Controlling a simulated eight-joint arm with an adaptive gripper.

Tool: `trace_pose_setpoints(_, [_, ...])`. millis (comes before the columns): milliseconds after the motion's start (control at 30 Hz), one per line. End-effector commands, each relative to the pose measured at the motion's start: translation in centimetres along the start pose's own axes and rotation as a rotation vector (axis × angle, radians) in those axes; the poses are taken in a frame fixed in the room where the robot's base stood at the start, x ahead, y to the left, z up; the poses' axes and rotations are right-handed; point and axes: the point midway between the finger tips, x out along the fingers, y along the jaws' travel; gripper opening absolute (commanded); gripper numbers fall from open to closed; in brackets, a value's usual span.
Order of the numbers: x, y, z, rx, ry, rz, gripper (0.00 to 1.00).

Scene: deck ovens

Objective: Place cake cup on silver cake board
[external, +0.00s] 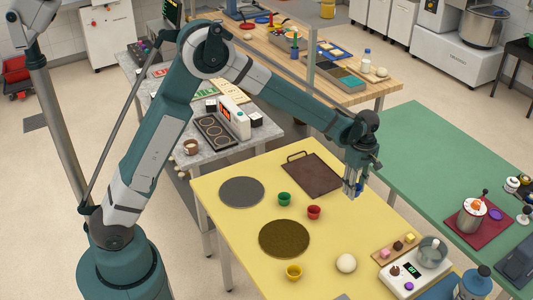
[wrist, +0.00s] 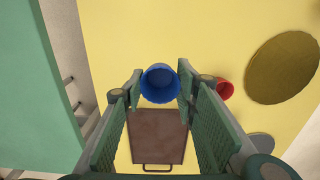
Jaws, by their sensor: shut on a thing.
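My gripper (wrist: 160,84) is shut on a small blue cup (wrist: 160,80), which sits between its fingertips. In the external view my gripper (external: 353,190) is at the right part of the yellow table, right of the brown tray. Whether the cup touches the table is hard to tell. The silver cake board (external: 242,191) is a flat grey disc at the table's left side, empty. Part of it shows at the lower right of the wrist view (wrist: 259,142). A green cup (external: 284,199), a red cup (external: 313,212) and a yellow cup (external: 293,272) stand on the table.
A brown tray (external: 315,175) with a handle lies between my gripper and the silver board. A dark gold round board (external: 284,238) lies in front of the red cup.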

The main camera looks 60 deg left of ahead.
Motion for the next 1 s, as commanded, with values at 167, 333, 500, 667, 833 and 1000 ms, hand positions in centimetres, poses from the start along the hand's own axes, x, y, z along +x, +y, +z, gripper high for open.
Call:
trace_pose_setpoints(167, [0.0,0.0,-0.1,-0.001,0.000,0.000,0.22])
trace_pose_setpoints(333, [-0.1,-0.4,-1.0,-0.008,0.000,0.000,0.22])
trace_pose_setpoints(500, [-0.3,-1.6,-3.5,-0.031,0.000,0.000,0.22])
trace_pose_setpoints(667, [-0.5,-3.6,-7.2,-0.065,0.000,0.000,0.22])
trace_pose_setpoints(833, [-0.8,-6.7,-11.9,-0.109,0.000,0.000,0.22])
trace_pose_setpoints(1000, [-1.0,-10.2,-16.4,-0.156,0.000,0.001,0.22])
